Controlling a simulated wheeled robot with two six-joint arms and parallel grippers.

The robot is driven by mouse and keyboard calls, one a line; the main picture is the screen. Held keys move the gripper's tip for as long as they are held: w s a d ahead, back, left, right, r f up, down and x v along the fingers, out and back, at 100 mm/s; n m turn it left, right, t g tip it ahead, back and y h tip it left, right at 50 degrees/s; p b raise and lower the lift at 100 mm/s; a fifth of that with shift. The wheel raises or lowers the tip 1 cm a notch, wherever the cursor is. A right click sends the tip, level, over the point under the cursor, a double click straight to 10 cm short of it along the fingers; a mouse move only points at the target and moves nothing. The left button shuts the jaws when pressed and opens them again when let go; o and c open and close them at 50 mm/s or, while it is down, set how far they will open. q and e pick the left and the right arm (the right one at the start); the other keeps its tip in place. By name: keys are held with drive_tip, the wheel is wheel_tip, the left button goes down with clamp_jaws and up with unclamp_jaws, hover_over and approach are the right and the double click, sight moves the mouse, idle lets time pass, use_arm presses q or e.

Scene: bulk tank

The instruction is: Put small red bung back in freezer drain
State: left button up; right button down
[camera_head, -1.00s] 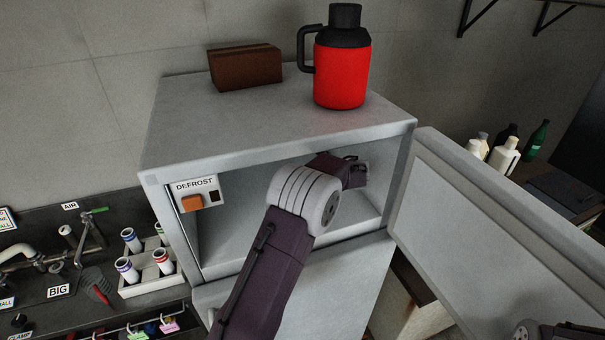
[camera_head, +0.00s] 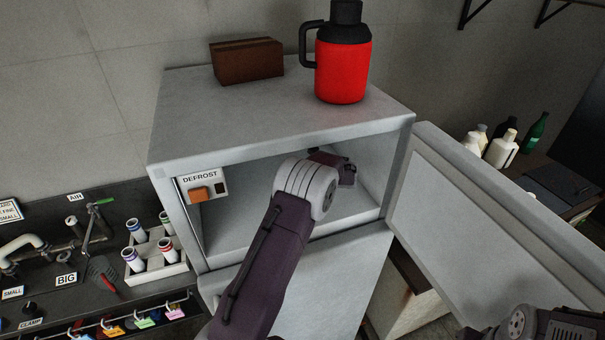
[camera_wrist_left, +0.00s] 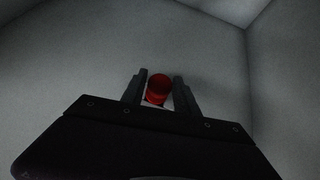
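The freezer (camera_head: 280,115) stands open in the head view, with my left arm reaching into its compartment. My left gripper (camera_wrist_left: 160,88) is hidden inside there in the head view. In the left wrist view its two dark fingers stand close on either side of the small red bung (camera_wrist_left: 158,87), which appears held between them. Pale freezer walls surround it. The drain cannot be made out. My right gripper is out of view; only part of my right arm shows at the lower right of the head view.
The open freezer door (camera_head: 475,220) stands to the right. A red jug (camera_head: 343,70) and a brown box (camera_head: 246,61) stand on top. A DEFROST panel (camera_head: 203,186) is at the compartment's upper left. A tube rack (camera_head: 158,268) and a bench with taps lie left.

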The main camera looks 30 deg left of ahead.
use_arm(q)
drive_tip(key=shift+o, duration=0.5)
drive_tip(key=shift+w, duration=0.1)
drive_tip(key=shift+r, duration=0.15)
drive_tip(key=b+v, duration=0.2)
drive_tip(key=v, duration=0.5)
drive_tip(key=shift+s+d+r, duration=0.2)
drive_tip(key=shift+d+r, duration=0.05)
drive_tip(key=shift+a, duration=0.1)
